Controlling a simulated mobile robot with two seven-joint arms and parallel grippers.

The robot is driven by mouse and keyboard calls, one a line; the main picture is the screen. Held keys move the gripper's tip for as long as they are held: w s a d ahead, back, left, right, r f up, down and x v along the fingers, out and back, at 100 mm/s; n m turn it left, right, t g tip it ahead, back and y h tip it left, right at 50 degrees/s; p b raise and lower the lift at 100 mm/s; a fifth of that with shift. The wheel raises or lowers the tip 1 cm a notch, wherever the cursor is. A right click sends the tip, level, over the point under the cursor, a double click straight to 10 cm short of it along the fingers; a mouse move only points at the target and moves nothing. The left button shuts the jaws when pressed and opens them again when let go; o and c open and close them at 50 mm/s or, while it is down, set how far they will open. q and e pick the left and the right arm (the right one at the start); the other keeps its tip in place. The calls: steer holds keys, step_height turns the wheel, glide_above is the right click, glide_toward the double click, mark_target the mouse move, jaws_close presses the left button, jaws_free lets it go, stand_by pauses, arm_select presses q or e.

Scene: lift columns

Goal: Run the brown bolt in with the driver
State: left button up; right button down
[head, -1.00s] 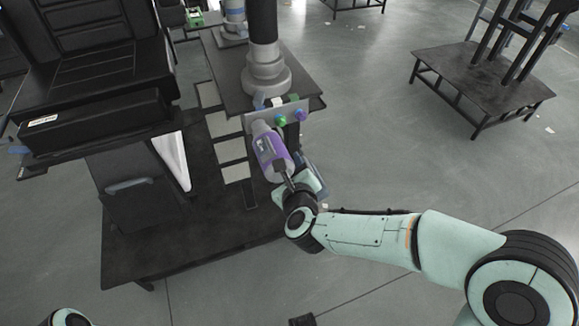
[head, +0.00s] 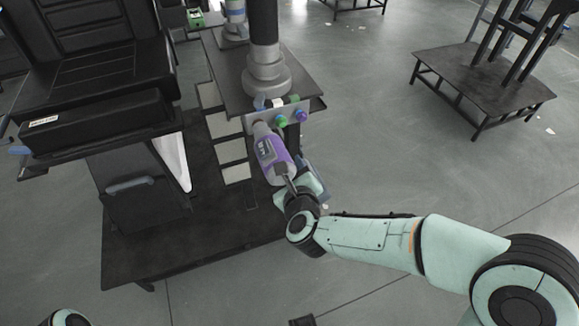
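The purple and grey driver (head: 271,151) is held by my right gripper (head: 287,178), which is shut around its lower end. The driver's nose points up and away to the left end of the grey bolt plate (head: 270,119). A small brownish bolt head (head: 259,122) shows at the nose; I cannot tell whether the nose touches it. A green bolt (head: 282,121) and a purple bolt (head: 301,115) stand on the plate to the right. My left gripper is out of view; only a bit of that arm shows at the bottom left.
A grey lift column (head: 266,75) stands on a dark platform (head: 222,70) behind the plate. A black seat (head: 95,70) stands at the left. Pale tiles (head: 231,149) lie on the dark bench (head: 225,220). Open floor lies to the right.

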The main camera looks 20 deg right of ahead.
steer(key=shift+s+r, duration=0.1)
steer(key=shift+s, duration=1.95)
